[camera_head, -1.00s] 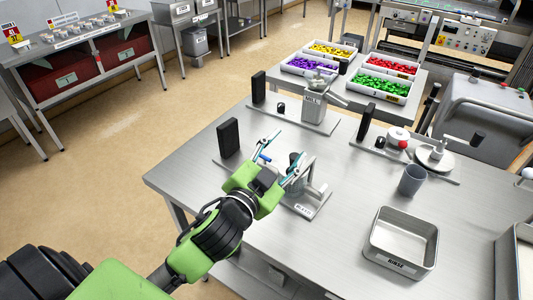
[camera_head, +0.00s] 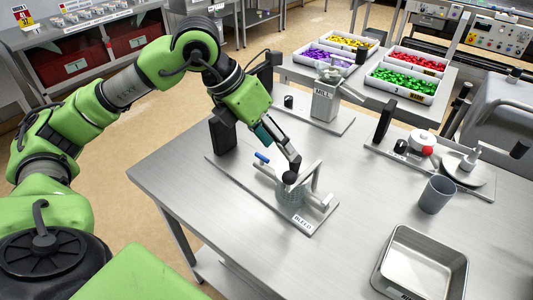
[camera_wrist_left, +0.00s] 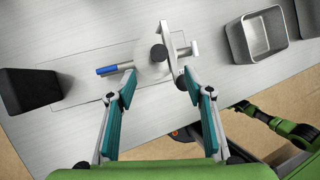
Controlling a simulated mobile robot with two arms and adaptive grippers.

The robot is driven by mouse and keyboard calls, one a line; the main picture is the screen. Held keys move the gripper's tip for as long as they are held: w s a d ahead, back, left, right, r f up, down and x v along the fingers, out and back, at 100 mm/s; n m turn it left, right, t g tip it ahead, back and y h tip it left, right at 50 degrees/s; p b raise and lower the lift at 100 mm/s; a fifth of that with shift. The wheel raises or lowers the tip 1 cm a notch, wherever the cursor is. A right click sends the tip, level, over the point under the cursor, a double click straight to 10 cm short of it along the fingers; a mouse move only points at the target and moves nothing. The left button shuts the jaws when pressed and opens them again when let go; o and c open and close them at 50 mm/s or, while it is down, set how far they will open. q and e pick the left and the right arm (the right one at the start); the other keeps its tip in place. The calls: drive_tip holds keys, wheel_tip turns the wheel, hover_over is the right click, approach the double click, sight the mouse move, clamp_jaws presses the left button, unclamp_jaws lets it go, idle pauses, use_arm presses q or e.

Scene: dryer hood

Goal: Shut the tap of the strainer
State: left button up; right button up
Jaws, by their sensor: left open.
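The strainer (camera_head: 292,193) stands on a flat plate with a label reading like "BLEED" near the table's left side. It has a pale round body, a grey angled bracket and a dark round knob (camera_head: 290,178). A blue-tipped lever (camera_head: 262,157), which looks like the tap, sticks out to its left; it also shows in the left wrist view (camera_wrist_left: 107,70). My left gripper (camera_head: 285,160) reaches down over the strainer from behind. In the left wrist view its fingers (camera_wrist_left: 160,88) are spread and empty, with the knob just beyond, between them. Whether a fingertip touches is unclear.
A black upright block (camera_head: 222,135) stands left of the strainer. The mill (camera_head: 325,102) is behind it. A grey cup (camera_head: 437,194) and a metal tray (camera_head: 425,262) are to the right. The table between strainer and tray is clear.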

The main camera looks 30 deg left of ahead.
sight(261, 157)
use_arm(q)
drive_tip(key=a+n+y, duration=0.1)
drive_tip(key=a+y, duration=0.2)
drive_tip(key=a, duration=0.5)
drive_tip(key=x, duration=0.4)
drive_tip(key=p+x, duration=0.1)
drive_tip(key=x, duration=0.3)
drive_tip(key=p+x, duration=0.1)
drive_tip(key=x, duration=0.4)
drive_tip(key=shift+w+a+r, duration=0.1)
drive_tip(key=shift+w+a, duration=0.2)
drive_tip(key=shift+w, duration=0.05)
use_arm(e)
drive_tip(key=shift+w+d+r, duration=0.1)
drive_tip(key=shift+w+r, duration=0.15)
drive_tip(key=shift+r, duration=0.55)
use_arm(q)
drive_tip(key=c, duration=1.1)
